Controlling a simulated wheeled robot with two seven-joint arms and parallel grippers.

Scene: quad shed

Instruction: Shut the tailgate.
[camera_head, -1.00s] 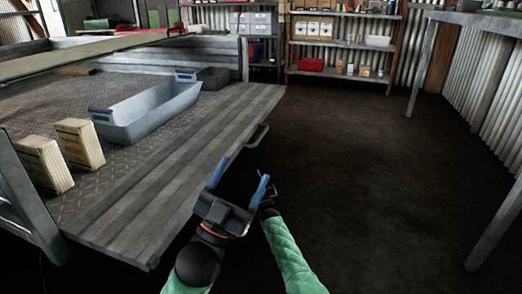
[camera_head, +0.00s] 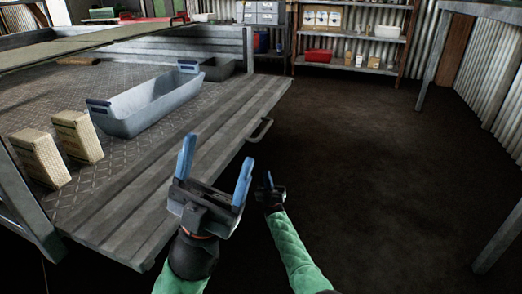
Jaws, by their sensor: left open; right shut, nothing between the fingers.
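The tailgate (camera_head: 190,165) is a ribbed grey metal panel. It lies lowered flat, level with the truck bed's chequered floor (camera_head: 110,165), and a bar handle (camera_head: 260,130) sticks out from its outer edge. My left gripper (camera_head: 215,165) is open and empty, its blue fingers pointing up in front of the tailgate's outer edge; in the picture it overlaps the panel, and I cannot tell whether they touch. My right gripper (camera_head: 268,180) is shut and empty, to the right of the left gripper and below the handle in the picture, apart from the tailgate.
A grey tub (camera_head: 150,105), two tan packages (camera_head: 78,136) and a dark tray (camera_head: 217,69) stand in the bed. Shelves (camera_head: 350,70) stand at the back. A bench (camera_head: 440,50) is at right. The dark floor (camera_head: 370,180) between is clear.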

